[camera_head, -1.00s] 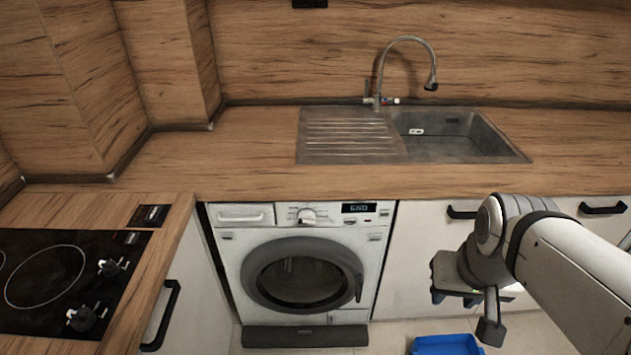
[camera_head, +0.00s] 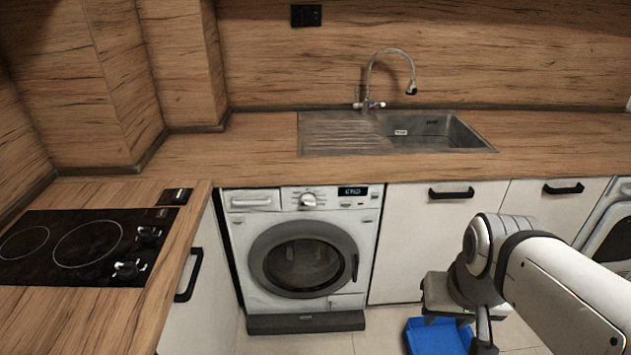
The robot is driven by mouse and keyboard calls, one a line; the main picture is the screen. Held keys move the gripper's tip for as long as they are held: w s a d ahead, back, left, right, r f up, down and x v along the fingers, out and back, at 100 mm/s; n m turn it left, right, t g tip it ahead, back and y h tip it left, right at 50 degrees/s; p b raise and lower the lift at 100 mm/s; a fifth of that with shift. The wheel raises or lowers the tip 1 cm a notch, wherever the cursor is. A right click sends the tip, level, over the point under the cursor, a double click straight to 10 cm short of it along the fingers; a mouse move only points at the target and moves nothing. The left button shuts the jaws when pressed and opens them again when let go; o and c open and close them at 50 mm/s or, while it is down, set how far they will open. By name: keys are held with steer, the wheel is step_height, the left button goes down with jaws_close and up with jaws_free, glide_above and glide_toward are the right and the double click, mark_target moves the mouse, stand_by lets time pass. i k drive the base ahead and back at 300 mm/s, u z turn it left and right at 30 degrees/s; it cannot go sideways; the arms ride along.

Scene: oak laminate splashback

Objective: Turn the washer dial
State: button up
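The washer (camera_head: 238,225) stands under the worktop, left of the picture's middle, with its round door shut. Its dial (camera_head: 308,200) is a pale round knob at the middle of the top panel, left of a small lit display (camera_head: 353,191). My gripper (camera_head: 440,305) hangs at the lower right, in front of the white cupboards and well apart from the dial. Its fingers are small and partly hidden by the wrist, so I cannot tell whether they are open or shut.
A hob (camera_head: 75,248) with knobs is set in the left worktop, whose edge stands left of the washer. A blue bin (camera_head: 432,338) is on the floor below my gripper. A sink (camera_head: 440,130) and tap (camera_head: 372,85) are above. Floor before the washer is clear.

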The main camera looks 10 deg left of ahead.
mark_target(306, 200)
steer(key=z, duration=0.15)
steer(key=i, duration=0.9)
steer(key=u, duration=0.05)
